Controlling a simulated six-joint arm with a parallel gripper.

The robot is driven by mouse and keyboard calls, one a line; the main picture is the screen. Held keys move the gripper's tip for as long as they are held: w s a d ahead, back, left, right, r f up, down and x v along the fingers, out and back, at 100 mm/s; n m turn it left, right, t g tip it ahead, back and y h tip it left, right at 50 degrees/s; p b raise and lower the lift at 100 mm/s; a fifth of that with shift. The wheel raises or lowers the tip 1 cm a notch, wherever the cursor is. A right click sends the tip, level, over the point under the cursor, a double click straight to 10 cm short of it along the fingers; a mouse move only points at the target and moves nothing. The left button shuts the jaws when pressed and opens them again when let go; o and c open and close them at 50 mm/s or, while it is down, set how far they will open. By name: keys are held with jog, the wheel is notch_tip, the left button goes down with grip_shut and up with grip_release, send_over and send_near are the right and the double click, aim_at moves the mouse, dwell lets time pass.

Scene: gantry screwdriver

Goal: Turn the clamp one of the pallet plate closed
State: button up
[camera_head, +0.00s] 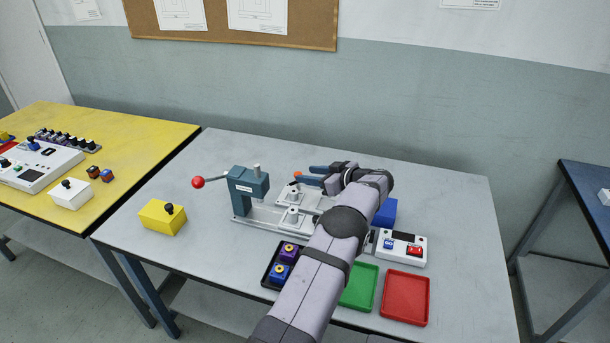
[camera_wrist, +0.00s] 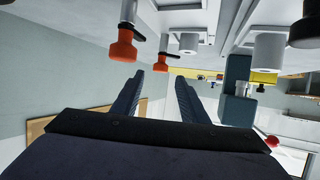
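The pale pallet plate (camera_head: 268,213) lies on the grey table under the blue-grey press (camera_head: 248,185), with cylindrical posts on it. In the head view an orange clamp knob (camera_head: 297,174) shows at the plate's far side, by my fingertips. My gripper (camera_head: 304,174) points left there with its two blue fingers apart. In the wrist view, which looks upside down, my gripper (camera_wrist: 170,76) is open. A near orange knob (camera_wrist: 123,46) and a farther one (camera_wrist: 162,61) hang on dark levers. The farther knob appears just beyond the fingertips; contact cannot be told. My arm hides the plate's right part.
The press's red-balled handle (camera_head: 198,182) sticks out left. A yellow button box (camera_head: 162,218), a dark parts tray (camera_head: 268,280), a green tray (camera_head: 358,288), a red tray (camera_head: 406,298) and a white switch box (camera_head: 401,248) stand around. The table's back right is clear.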

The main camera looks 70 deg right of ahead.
jog(key=shift+v, duration=1.9)
jog(key=w+a+r+t+b, duration=0.2)
jog(key=w+a+r+b, duration=0.3)
jog(key=w+r, duration=0.9)
jog(key=s+f+m+g+h+p, duration=0.1)
jog(key=s+f+m+g+h, duration=0.6)
jog(key=s+f, duration=0.55)
jog(key=shift+g+y, duration=0.3)
jog(key=shift+y, duration=0.1)
jog(key=shift+w+a+f+p+x, duration=0.15)
jog(key=shift+w+a+x, duration=0.05)
jog(key=shift+x, duration=1.35)
jog(key=shift+w+a+f+p+x, duration=0.1)
jog(key=shift+w+a+f+x, duration=0.1)
jog(key=shift+x, duration=1.3)
jog(key=shift+w+a+f+p+x, duration=0.1)
jog(key=shift+w+a+p+x, duration=0.05)
jog(key=shift+x, duration=1.4)
jog(key=shift+c, duration=0.2)
